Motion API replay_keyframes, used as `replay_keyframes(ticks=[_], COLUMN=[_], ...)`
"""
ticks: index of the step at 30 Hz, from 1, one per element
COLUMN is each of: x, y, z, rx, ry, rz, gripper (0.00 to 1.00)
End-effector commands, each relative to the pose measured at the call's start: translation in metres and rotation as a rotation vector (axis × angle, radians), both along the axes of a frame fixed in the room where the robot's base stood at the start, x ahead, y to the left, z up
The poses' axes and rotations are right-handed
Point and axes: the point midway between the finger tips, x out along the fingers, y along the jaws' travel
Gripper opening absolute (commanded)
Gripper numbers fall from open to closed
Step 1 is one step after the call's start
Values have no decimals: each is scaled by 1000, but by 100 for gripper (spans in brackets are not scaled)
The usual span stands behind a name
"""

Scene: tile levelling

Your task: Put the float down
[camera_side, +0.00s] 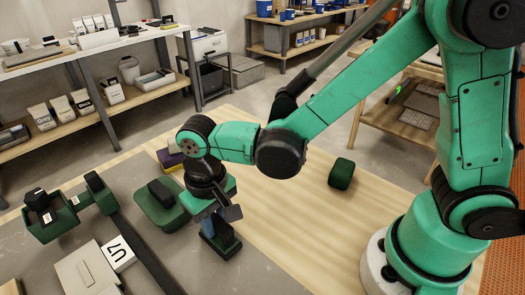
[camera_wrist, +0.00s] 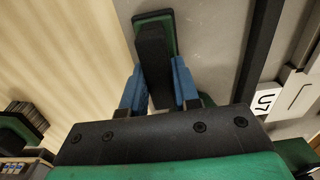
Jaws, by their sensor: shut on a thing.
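In the wrist view the float (camera_wrist: 154,50) is a narrow green plate with a long black handle on it. My gripper (camera_wrist: 158,98) has blue fingers, one on each side of the black handle, and is shut on it. In the side view my gripper (camera_side: 222,238) points down over the grey work surface near its border with the pale wood.
A green block with a black top (camera_side: 162,205) lies just left of my gripper. A green holder (camera_side: 70,218) with black-topped pieces stands further left. A white tile marked U7 (camera_side: 118,254) lies past a dark rail (camera_side: 148,255). A dark green block (camera_side: 341,173) sits on the wood, otherwise largely clear.

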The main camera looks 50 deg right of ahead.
Motion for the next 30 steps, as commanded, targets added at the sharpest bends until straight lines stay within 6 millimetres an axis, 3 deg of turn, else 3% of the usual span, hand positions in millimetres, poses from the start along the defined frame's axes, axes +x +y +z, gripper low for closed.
replay_keyframes(ticks=[11, 12, 15, 25, 30], x=[0, 0, 0, 0, 0], y=[0, 0, 0, 0, 0], z=[-4, -5, -4, -3, 12], rx=[0, 0, 0, 0, 0], ry=[0, 0, 0, 0, 0], rz=[0, 0, 0, 0, 0], gripper=[0, 31, 57, 57, 57])
